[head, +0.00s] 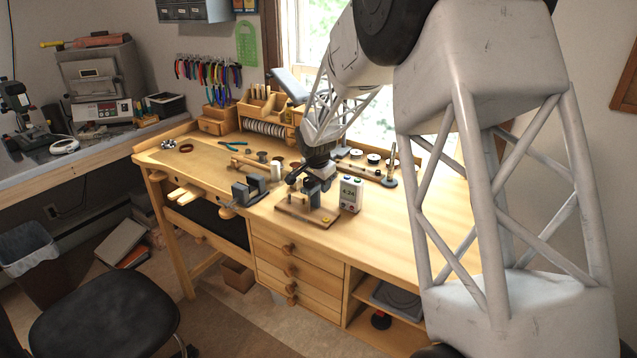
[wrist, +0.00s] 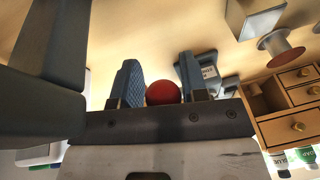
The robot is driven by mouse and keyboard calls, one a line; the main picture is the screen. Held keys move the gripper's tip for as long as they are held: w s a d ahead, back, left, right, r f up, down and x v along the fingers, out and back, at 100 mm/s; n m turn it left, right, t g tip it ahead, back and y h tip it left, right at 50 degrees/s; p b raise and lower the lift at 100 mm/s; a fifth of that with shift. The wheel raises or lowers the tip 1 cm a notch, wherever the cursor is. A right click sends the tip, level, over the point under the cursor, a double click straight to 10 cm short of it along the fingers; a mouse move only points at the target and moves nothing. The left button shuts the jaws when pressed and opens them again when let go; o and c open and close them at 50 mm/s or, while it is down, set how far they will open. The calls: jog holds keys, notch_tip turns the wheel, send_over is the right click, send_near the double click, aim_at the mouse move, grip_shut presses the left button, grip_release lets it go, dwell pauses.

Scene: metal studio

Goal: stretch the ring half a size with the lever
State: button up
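A bench tool with grey upright parts (head: 318,191) on a flat wooden base (head: 300,212) stands near the bench's front edge; I take it for the ring stretcher. My gripper (head: 312,176) is down at its top. Large grey parts (wrist: 38,50) fill the left of that view, close by. I cannot make out the ring.
A grey block-like tool (head: 250,189) stands just left of the stretcher. A rack with posts (head: 388,172) stands at the back right. The bench's right front is clear.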

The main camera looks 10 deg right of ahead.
jog(key=shift+o, duration=0.3)
jog(key=shift+a+r, duration=0.2)
jog(key=shift+r, duration=0.25)
jog(key=shift+v, duration=3.5)
jog(key=shift+s+d, duration=0.1)
jog(key=shift+c, duration=0.2)
jog(key=shift+c, duration=1.1)
jog(key=shift+r, duration=0.4)
jog(key=shift+c, duration=1.1)
jog(key=shift+n+g+y, duration=0.5)
jog(key=shift+n+g, duration=0.2)
jog(key=shift+n, duration=0.2)
jog(key=r, duration=0.3)
jog(key=d+r, duration=0.1)
jog(key=r, duration=0.7)
jog(key=shift+s+d, duration=0.1)
jog(key=shift+d, duration=0.1)
grip_shut()
